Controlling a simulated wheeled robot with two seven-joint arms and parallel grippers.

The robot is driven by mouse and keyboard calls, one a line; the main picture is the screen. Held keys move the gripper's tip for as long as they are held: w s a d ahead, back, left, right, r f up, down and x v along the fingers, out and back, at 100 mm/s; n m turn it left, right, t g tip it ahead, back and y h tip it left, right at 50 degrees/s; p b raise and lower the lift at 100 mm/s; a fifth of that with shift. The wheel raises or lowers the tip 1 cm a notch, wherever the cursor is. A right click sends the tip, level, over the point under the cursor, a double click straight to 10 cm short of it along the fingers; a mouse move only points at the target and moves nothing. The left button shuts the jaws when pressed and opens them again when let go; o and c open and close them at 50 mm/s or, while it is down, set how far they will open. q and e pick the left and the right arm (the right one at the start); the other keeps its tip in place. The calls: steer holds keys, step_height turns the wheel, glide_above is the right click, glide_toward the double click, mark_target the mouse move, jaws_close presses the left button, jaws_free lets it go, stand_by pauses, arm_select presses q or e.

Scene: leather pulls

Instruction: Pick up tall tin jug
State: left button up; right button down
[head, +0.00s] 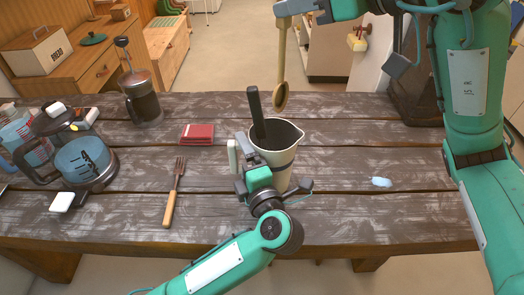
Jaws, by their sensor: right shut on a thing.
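The tall jug (284,158) is pale with a darker band and stands upright on the table in the head view. A black-handled utensil (256,113) leans out of its mouth. My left gripper (240,158) is at the jug's near left side, partly in front of it. Its finger parts overlap in the picture, so I cannot tell whether it is open or whether it touches the jug. My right gripper (290,11) is shut on a wooden spoon (281,62), held bowl-down above and behind the jug.
A dark wooden table (340,160) bears a French press (141,96), a red folded cloth (197,134), a fork (174,192), a glass kettle (86,163) and a pale blue patch (381,182). A bread box (38,50) sits behind. Table right of the jug is mostly clear.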

arm_select(q)
steer(key=c, duration=0.5)
step_height(320, 180, up, 10)
steer(key=shift+f, duration=0.1)
stand_by(0.4)
steer(key=shift+f, duration=4.3)
steer(key=shift+f, duration=0.5)
steer(key=o, duration=0.9)
steer(key=shift+c, duration=0.2)
steer(key=c, duration=0.6)
